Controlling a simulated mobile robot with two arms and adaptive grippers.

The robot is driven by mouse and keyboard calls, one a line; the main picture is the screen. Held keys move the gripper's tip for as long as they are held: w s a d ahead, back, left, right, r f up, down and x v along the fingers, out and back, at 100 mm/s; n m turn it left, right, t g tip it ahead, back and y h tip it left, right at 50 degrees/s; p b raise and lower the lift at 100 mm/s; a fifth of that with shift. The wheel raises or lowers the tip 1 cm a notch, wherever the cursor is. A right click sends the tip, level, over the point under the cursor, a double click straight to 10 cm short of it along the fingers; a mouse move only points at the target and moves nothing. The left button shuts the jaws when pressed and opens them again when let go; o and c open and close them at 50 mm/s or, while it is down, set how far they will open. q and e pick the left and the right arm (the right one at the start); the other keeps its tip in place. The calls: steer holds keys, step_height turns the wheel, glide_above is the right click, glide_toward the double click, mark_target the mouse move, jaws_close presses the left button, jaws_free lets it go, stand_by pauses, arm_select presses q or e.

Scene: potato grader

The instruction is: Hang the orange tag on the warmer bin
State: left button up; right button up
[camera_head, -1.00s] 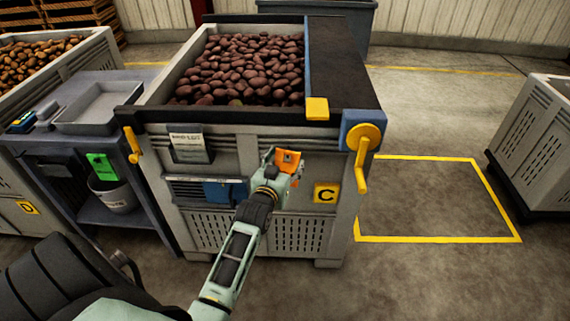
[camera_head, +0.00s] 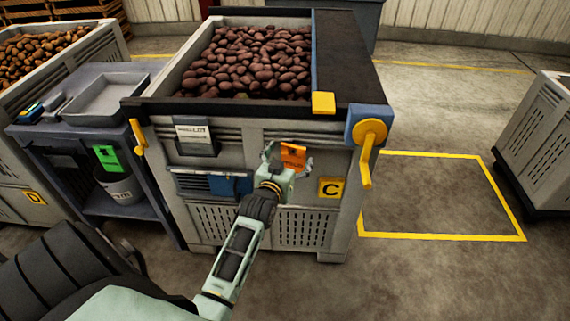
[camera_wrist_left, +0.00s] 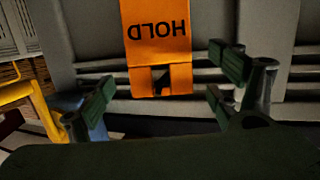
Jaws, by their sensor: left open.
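The orange tag (camera_head: 293,155) is on the front face of bin C (camera_head: 250,140), left of and above the yellow C plate. In the left wrist view the tag (camera_wrist_left: 158,40) reads HOLD upside down and has a notch at its near end. My left gripper (camera_head: 286,160) is open at the tag. Its fingers (camera_wrist_left: 165,95) stand apart on either side of the tag's lower part, with gaps between, not closed on it. What holds the tag at its other end is out of the wrist view. My right gripper is not in view.
Bin C is full of dark potatoes (camera_head: 250,62). A yellow crank (camera_head: 369,140) sticks out at its right corner. A side bench (camera_head: 95,135) carries a tray and a green tag (camera_head: 107,157). Bin D stands left. Yellow-lined floor (camera_head: 430,195) at right is clear.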

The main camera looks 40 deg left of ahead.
arm_select(q)
steer(key=v, duration=1.2)
steer(key=s+d+f+m+g+h, duration=0.1)
steer(key=s+d+f+g, duration=0.2)
steer(key=f, duration=0.7)
steer(key=s+d+f+m+g+h, duration=0.1)
steer(key=s+d+f+h, duration=0.2)
steer(key=f, duration=0.8)
steer(key=s+d+f+m+g, duration=0.15)
steer(key=d+f, duration=0.35)
steer(key=f, duration=0.5)
steer(key=s+d+f+g, duration=0.3)
steer(key=s+f+g, duration=0.2)
steer(key=s+f, duration=0.9)
steer(key=s+a+f+m+g, duration=0.1)
steer(key=s+f+g, duration=0.1)
steer(key=s, duration=0.8)
steer(key=s+a+f+m+g, duration=0.1)
steer(key=s+f, duration=0.3)
steer(key=s, duration=0.6)
steer(key=shift+f+g, duration=0.25)
steer(key=shift+g, duration=0.1)
steer(key=shift+w, duration=0.1)
